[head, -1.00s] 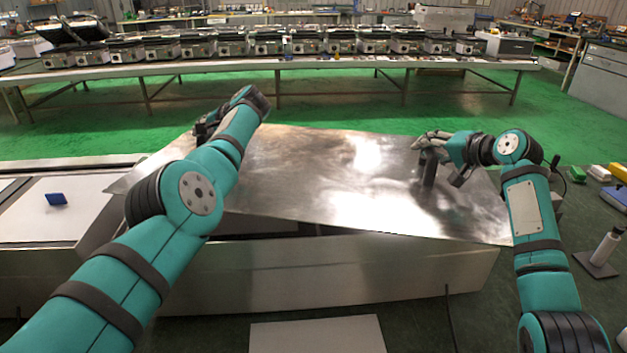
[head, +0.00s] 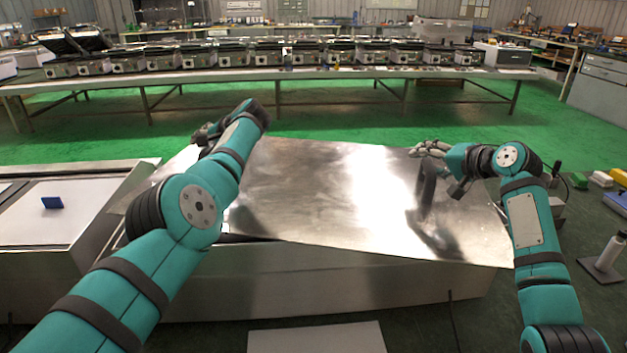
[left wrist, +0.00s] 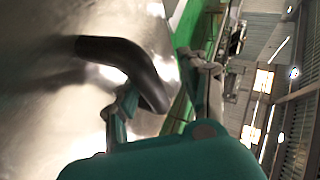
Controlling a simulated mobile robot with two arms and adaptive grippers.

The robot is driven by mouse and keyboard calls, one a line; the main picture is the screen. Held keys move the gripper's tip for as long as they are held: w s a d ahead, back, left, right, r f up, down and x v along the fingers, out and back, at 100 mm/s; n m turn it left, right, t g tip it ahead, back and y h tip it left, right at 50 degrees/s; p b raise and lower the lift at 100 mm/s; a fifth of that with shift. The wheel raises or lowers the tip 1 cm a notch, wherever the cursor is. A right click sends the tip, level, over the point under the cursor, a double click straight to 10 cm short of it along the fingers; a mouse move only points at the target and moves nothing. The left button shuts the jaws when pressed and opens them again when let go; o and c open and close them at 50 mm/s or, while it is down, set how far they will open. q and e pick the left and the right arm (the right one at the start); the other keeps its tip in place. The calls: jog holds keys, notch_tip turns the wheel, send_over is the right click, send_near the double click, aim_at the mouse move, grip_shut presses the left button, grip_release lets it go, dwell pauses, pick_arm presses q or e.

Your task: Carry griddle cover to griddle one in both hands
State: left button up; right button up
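The griddle cover (head: 310,180) is a large shiny metal sheet. It lies askew over a long metal griddle body (head: 330,285), its near right corner sticking out past the front. My right gripper (head: 430,150) is at the top of a dark upright handle (head: 426,184) on the cover's right part. My left gripper (head: 205,135) is at the cover's far left, mostly hidden behind my forearm. In the left wrist view a black bent handle (left wrist: 125,52) reaches toward the left gripper's fingers (left wrist: 160,85). The finger contact on both handles is unclear.
A second griddle with a pale top (head: 45,225) and a blue block (head: 52,202) stands at the left. A long bench (head: 300,75) with several machines stands behind green floor.

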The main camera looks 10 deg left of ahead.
pick_arm(q)
jog(key=shift+r, duration=0.15)
pick_arm(e)
jog(key=shift+r, duration=0.1)
pick_arm(q)
jog(key=shift+v, duration=0.9)
jog(key=v, duration=0.6)
pick_arm(e)
jog(key=v, duration=1.2)
